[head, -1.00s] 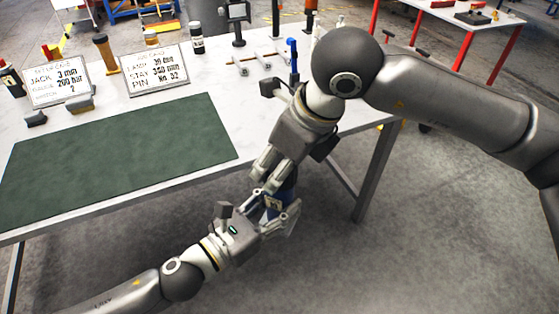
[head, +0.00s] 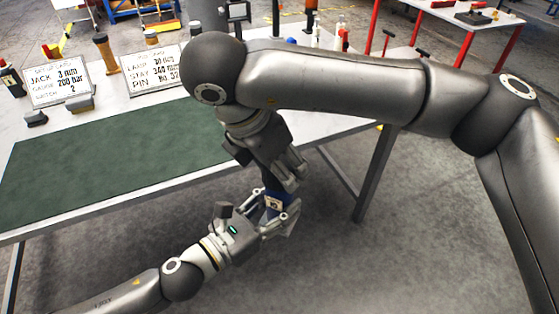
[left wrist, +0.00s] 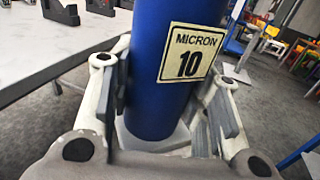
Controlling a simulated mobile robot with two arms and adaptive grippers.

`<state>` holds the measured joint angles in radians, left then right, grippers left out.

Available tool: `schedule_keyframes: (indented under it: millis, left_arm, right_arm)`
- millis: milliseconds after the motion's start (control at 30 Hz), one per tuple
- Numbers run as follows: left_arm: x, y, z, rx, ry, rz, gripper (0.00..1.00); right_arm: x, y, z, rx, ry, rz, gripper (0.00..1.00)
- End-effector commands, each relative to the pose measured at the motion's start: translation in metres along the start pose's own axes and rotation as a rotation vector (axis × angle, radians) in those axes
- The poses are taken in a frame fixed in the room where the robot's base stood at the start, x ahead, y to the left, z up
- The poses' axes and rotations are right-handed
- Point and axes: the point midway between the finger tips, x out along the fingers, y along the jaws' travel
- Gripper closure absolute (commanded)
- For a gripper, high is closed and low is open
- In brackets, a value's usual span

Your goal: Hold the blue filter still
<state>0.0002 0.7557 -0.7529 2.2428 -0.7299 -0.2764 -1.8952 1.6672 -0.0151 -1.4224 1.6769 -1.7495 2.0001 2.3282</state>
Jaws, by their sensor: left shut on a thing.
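The blue filter (head: 275,205) is a blue cylinder with a pale label. In the left wrist view the filter (left wrist: 150,85) stands close to upright between the fingers, its label reading MICRON 10. My left gripper (head: 281,214) is shut on it from the left, in front of the table edge and clear of the floor. My right gripper (head: 294,176) hangs just above the filter, pointing down. It and its arm hide part of the filter's upper end. I cannot tell whether its fingers touch the filter or are open.
The white table (head: 320,131) with a green mat (head: 110,160) stands behind. Two signs with text (head: 57,85) (head: 152,73) and small parts stand on it. My right arm covers the table's right part. The floor (head: 440,230) at right is clear.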

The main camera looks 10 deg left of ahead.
Motion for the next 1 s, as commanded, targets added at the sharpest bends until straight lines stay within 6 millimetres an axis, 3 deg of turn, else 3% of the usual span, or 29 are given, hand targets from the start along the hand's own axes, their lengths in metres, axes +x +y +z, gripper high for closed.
schedule_keyframes:
  millis: [200, 400, 767, 800, 967, 1000]
  left_arm:
    - [0.0000, -0.0023, 0.0020, 0.004, -0.005, -0.006, 1.00]
    - [-0.0001, -0.0026, 0.0021, 0.004, -0.005, -0.007, 1.00]
    - [-0.0002, -0.0032, 0.0022, 0.004, -0.005, -0.008, 1.00]
    - [-0.0002, -0.0032, 0.0022, 0.004, -0.005, -0.009, 1.00]
    - [-0.0002, -0.0029, 0.0022, 0.003, -0.005, -0.008, 1.00]
    - [-0.0001, -0.0026, 0.0022, 0.003, -0.005, -0.007, 1.00]
  right_arm:
    - [-0.0007, 0.0017, 0.0017, 0.445, -0.003, -0.182, 0.62]
    - [0.0001, 0.0009, 0.0017, 0.726, -0.001, -0.299, 0.62]
    - [0.0002, 0.0007, 0.0017, 0.784, -0.002, -0.321, 0.62]
    - [0.0002, 0.0007, 0.0017, 0.784, -0.002, -0.321, 0.44]
    - [0.0002, 0.0005, 0.0016, 0.782, -0.002, -0.321, 0.24]
    - [0.0002, 0.0004, 0.0014, 0.782, -0.001, -0.322, 0.24]
